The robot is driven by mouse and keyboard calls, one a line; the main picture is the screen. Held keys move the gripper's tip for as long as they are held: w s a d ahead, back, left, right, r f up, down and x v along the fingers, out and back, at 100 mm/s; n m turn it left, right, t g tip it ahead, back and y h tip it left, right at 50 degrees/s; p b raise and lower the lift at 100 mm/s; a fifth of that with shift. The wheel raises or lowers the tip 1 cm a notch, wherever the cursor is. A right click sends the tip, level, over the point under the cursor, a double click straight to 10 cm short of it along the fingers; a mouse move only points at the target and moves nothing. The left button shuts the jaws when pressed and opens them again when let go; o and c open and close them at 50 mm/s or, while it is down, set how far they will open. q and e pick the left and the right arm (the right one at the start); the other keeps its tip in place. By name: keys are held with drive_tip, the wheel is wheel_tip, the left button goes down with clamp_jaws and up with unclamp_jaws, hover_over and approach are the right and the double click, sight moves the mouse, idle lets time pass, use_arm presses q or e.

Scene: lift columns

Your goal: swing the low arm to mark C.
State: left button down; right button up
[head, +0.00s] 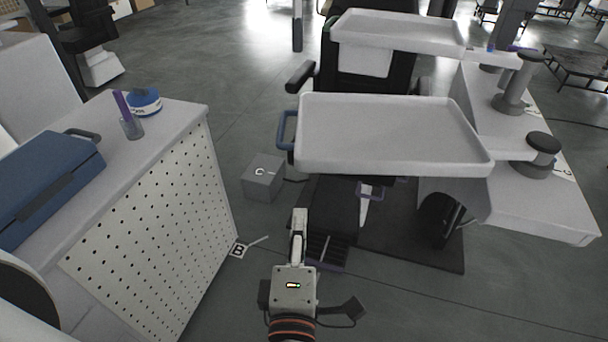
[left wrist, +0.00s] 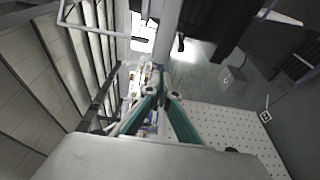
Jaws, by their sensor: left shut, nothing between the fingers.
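Two white trays reach left from grey columns on a white bench: a near tray (head: 390,135) and a far tray (head: 400,30). The near tray has a blue handle (head: 287,130) at its left edge. I cannot tell for sure which arm is the low one. Mark C is on a grey block (head: 263,178) on the floor, left of and below the near tray; the block also shows in the left wrist view (left wrist: 232,79). My left gripper (head: 299,216) is shut and empty, in front of the near tray and apart from the handle. My right gripper is out of view.
A white cabinet (head: 150,225) with a perforated side stands at left, bearing a blue case (head: 45,185), a cup and a round tin. Mark B (head: 238,250) lies on the floor beside it. A dark chair base (head: 335,215) stands under the trays.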

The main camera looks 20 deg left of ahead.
sight(303, 165)
use_arm(q)
drive_tip(key=x, duration=1.2)
drive_tip(key=shift+r, duration=0.1)
